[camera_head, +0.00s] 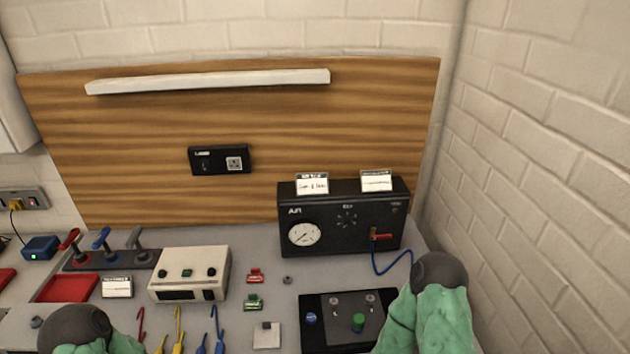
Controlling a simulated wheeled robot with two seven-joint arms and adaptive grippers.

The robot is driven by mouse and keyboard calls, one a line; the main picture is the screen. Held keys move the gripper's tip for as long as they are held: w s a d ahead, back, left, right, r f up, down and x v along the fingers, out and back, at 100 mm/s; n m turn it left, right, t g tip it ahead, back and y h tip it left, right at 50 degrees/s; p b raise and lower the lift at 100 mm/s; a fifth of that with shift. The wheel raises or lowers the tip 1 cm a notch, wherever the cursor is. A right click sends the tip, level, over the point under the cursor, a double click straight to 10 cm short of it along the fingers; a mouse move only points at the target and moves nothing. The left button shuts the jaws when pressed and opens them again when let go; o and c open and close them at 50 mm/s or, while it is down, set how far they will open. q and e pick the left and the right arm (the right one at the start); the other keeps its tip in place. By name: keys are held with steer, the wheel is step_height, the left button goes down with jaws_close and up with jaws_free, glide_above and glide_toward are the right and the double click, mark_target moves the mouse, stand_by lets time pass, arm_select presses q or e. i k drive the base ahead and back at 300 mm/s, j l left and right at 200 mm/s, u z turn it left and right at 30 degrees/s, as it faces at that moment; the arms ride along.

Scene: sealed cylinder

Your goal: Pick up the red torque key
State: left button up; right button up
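A red T-shaped handle (70,239), probably the red torque key, stands tilted at the left end of a dark rack (130,259) on the bench. A blue-handled one (102,239) and a grey-handled one (136,239) stand to its right in the same rack. My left arm shows as a green sleeve with a dark round part at the bottom left, below and apart from the rack. My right arm shows likewise at the lower right, far from the rack. Neither gripper's fingers are visible.
Right of the rack are a cream box (189,274), small red (255,275) and green (253,302) pieces, and a black gauge box (342,220) with a blue cord. A black panel (335,319) lies in front. Several coloured hooks (179,328) stand at the front. A red tray (68,288) lies before the rack.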

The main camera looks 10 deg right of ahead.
mark_target(80, 257)
steer(key=j+z, duration=0.3)
steer(key=j, duration=1.1)
steer(key=j+u, duration=0.1)
steer(key=j, duration=2)
steer(key=z, duration=1.95)
